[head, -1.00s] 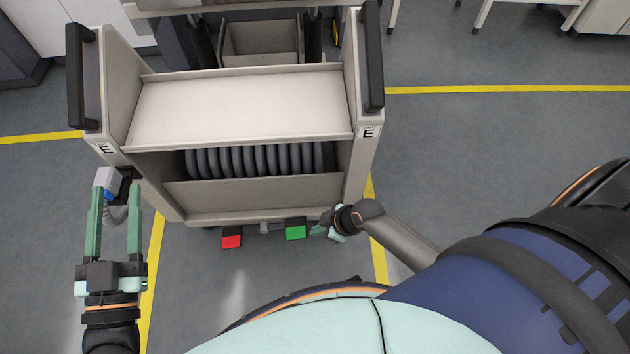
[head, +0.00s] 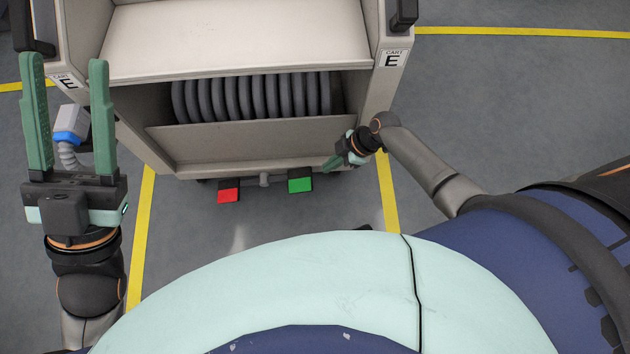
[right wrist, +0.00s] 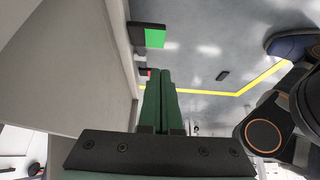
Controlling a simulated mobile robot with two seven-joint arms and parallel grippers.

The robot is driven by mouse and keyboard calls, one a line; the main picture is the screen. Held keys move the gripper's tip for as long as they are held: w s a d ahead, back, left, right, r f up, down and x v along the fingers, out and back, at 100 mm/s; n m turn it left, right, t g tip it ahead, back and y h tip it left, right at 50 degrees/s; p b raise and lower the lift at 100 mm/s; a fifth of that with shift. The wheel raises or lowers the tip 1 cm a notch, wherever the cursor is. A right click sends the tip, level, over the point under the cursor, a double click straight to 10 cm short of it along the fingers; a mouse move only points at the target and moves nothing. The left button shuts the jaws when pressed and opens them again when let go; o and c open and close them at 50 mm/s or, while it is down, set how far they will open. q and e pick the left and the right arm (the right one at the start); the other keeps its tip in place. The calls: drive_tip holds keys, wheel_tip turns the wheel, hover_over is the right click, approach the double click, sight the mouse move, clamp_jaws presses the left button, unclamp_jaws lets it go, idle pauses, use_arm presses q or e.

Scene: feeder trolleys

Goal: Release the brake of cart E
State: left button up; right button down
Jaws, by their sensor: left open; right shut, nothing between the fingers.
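Cart E (head: 240,152) stands in front of me, a beige trolley with E labels on its side panels. At its bottom front edge are a red pedal (head: 228,195) on the left and a green pedal (head: 300,184) on the right. The green pedal also shows in the right wrist view (right wrist: 154,38). My right gripper (head: 332,163) is shut and empty, just right of the green pedal, apart from it. In the right wrist view its green fingers (right wrist: 161,75) are together. My left gripper (head: 68,75) is open and empty, raised to the left of the cart.
Coiled grey hoses (head: 250,98) sit in the cart's bin. A grey and blue connector (head: 70,122) with a hose hangs at the cart's left side, behind my left gripper. Yellow floor lines (head: 389,195) flank the cart. The floor in front of it is clear.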

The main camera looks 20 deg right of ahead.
drive_tip(key=shift+f, duration=0.1)
drive_tip(key=b, duration=0.6)
hover_over(308, 188)
drive_tip(key=f, duration=0.9)
drive_tip(key=shift+s+d, duration=0.1)
drive_tip(key=shift+d, duration=0.3)
drive_tip(key=shift+s+d+f+b, duration=0.1)
drive_tip(key=shift+d+f+b, duration=0.1)
drive_tip(key=shift+f+b, duration=0.35)
drive_tip(key=shift+s+d+f+b, duration=0.15)
drive_tip(key=shift+f+b, duration=0.2)
drive_tip(key=shift+f, duration=0.25)
drive_tip(key=shift+w+d+f+b, duration=0.1)
drive_tip(key=shift+d+f+b, duration=0.1)
drive_tip(key=shift+f+b, duration=0.25)
use_arm(q)
wheel_tip(308, 188, down, 9)
drive_tip(key=d, duration=0.1)
drive_tip(key=shift+w+f+g, duration=0.15)
drive_tip(key=shift+w+g, duration=0.05)
drive_tip(key=shift+g, duration=0.1)
use_arm(e)
drive_tip(key=shift+f, duration=0.1)
